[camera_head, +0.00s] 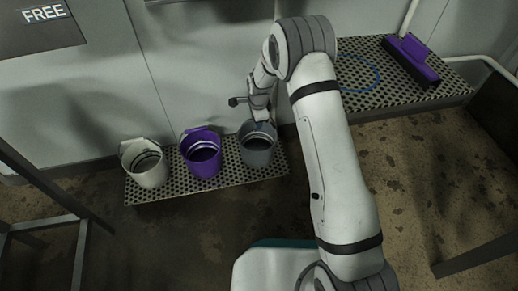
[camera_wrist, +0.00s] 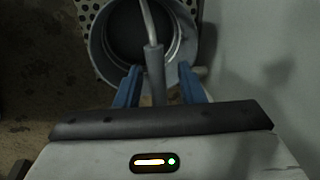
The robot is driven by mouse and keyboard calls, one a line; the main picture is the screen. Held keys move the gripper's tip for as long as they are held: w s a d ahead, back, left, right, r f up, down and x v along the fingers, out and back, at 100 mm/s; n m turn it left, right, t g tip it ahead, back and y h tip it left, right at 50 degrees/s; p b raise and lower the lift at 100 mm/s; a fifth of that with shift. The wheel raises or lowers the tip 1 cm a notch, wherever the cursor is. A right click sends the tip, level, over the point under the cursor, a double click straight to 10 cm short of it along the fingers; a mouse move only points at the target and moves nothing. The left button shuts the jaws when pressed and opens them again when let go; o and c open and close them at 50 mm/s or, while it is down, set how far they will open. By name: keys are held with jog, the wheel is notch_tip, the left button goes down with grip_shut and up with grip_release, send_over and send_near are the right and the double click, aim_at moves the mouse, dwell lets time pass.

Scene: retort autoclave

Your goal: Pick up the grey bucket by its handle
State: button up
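The grey bucket (camera_head: 257,155) stands upright at the right end of a low perforated shelf. My gripper (camera_head: 260,112) is just above it, pointing down. In the wrist view the bucket (camera_wrist: 103,52) shows from above, its inside dark. Its wire handle with a grey grip (camera_wrist: 155,65) runs toward my gripper (camera_wrist: 158,80). The two blue fingers are apart, one on each side of the grip, with gaps visible between fingers and grip. The lower end of the grip is hidden by my gripper's body.
A purple bucket (camera_head: 203,160) and a white bucket (camera_head: 146,170) stand to the left on the same perforated shelf (camera_head: 222,182). The pale wall is close behind. A higher perforated shelf (camera_head: 365,95) on the right bears a purple brush (camera_head: 414,57). The floor in front is clear.

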jog(key=shift+r, duration=0.15)
grip_shut()
dwell(0.4)
